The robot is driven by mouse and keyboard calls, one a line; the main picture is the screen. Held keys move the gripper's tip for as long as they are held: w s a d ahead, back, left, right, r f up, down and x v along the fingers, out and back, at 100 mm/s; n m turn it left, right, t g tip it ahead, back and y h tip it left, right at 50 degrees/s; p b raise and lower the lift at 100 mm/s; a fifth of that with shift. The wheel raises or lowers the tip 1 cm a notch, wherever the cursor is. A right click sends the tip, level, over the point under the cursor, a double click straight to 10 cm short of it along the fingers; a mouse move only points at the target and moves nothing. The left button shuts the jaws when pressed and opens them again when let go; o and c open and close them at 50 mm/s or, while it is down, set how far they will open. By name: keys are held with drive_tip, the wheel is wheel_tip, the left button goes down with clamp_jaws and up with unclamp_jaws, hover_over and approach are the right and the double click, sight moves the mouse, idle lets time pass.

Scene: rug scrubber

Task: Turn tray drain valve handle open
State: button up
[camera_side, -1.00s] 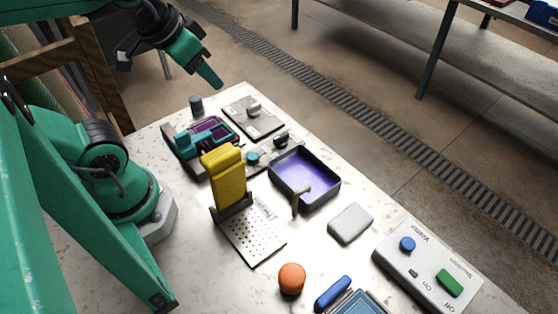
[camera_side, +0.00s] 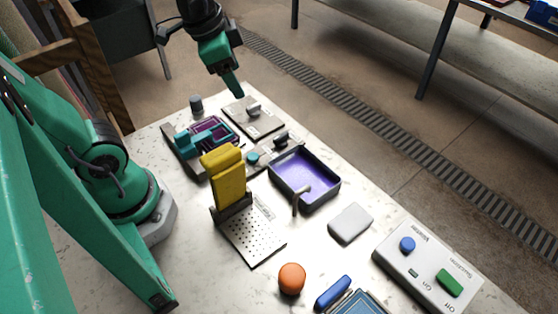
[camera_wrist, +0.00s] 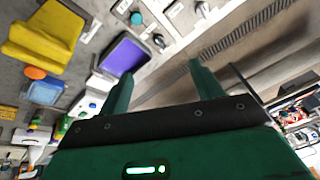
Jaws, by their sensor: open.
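A dark tray (camera_side: 276,181) holding purple liquid sits on the pale counter; it also shows in the wrist view (camera_wrist: 146,48). A small grey lever (camera_side: 296,205), apparently the drain valve handle, projects at the tray's near corner and slants downward. I cannot make the lever out in the wrist view. My gripper (camera_side: 239,94) is above the far end of the counter, up and left of the tray, touching nothing. In the wrist view my gripper's fingers (camera_wrist: 161,68) stand wide apart with nothing between them.
A yellow upright block (camera_side: 223,178) on a perforated plate (camera_side: 252,240) stands left of the lever. A grey slab (camera_side: 350,222), an orange knob (camera_side: 291,279) and a control panel (camera_side: 425,268) lie nearer. A purple-lined fixture (camera_side: 205,140) and a plate with a knob (camera_side: 250,120) lie beyond.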

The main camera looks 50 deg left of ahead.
drive_tip(key=w+d+f+m+g, duration=0.1)
drive_tip(key=w+f+m+g, duration=0.1)
drive_tip(key=w+f+m, duration=0.35)
drive_tip(key=m+g, duration=0.2)
drive_tip(key=m, duration=0.4)
approach(282, 136)
drive_tip(key=shift+s, duration=0.3)
drive_tip(key=shift+w+d+f+m, duration=0.1)
drive_tip(key=shift+w+f+m, duration=0.1)
drive_tip(key=shift+f+m, duration=0.25)
drive_tip(key=shift+f, duration=0.1)
drive_tip(key=shift+f, duration=3.8)
drive_tip(key=c, duration=1)
